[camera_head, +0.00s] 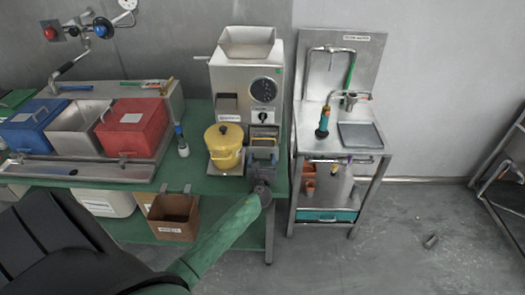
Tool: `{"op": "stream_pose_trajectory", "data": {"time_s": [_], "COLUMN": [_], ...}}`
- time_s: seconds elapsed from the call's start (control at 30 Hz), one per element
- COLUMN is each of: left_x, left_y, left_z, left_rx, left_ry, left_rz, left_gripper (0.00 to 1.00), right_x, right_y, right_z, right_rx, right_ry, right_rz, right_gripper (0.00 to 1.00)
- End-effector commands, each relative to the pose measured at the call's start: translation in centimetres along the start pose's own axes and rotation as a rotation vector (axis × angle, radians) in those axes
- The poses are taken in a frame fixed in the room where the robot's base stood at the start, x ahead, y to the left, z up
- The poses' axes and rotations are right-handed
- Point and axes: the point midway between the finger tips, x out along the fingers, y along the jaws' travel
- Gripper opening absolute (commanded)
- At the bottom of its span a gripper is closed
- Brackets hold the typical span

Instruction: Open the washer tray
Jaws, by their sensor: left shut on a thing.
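The grey grinder (247,75) stands on the green table, with a hopper on top and a round dark dial on its front. At its lower right front is a small metal tray (264,142), which I take for the washer tray. My left gripper (262,158) is right at the front of this tray, at the end of my green-sleeved arm, and is shut on it. The fingertips are small and partly hidden, so the exact grip and how far the tray stands out cannot be told. My right gripper is not in view.
A yellow lidded pot (224,147) stands close left of the gripper. Red (133,128) and blue (32,125) bins sit further left. A brown box (173,218) hangs at the table's front edge. A metal sink stand (340,165) is to the right, beyond a narrow gap.

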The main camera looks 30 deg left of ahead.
Motion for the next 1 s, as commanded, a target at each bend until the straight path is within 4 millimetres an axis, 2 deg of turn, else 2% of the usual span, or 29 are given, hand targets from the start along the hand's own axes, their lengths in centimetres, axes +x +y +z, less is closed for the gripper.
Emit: {"op": "stream_pose_trajectory", "data": {"time_s": [0.2, 0.57, 0.6, 0.67, 1.0], "left_x": [-1.4, -1.5, -1.5, -1.5, -1.8], "left_y": [0.0, 0.0, 0.0, 0.0, 0.0], "left_z": [0.2, 0.1, 0.1, 0.1, 0.0], "left_rx": [-0.001, -0.001, -0.001, -0.001, 0.000], "left_ry": [-0.002, -0.002, -0.002, -0.002, -0.002], "left_rz": [0.000, 0.000, 0.000, 0.000, 0.000], "left_gripper": [0.35, 0.35, 0.80, 0.91, 0.92], "right_x": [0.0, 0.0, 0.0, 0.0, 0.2], "right_y": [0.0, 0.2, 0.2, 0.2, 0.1], "right_z": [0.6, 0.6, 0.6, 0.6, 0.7], "right_rx": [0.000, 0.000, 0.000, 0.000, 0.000], "right_ry": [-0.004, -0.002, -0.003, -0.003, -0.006], "right_rz": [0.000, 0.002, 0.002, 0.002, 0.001], "right_gripper": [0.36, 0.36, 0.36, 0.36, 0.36]}}
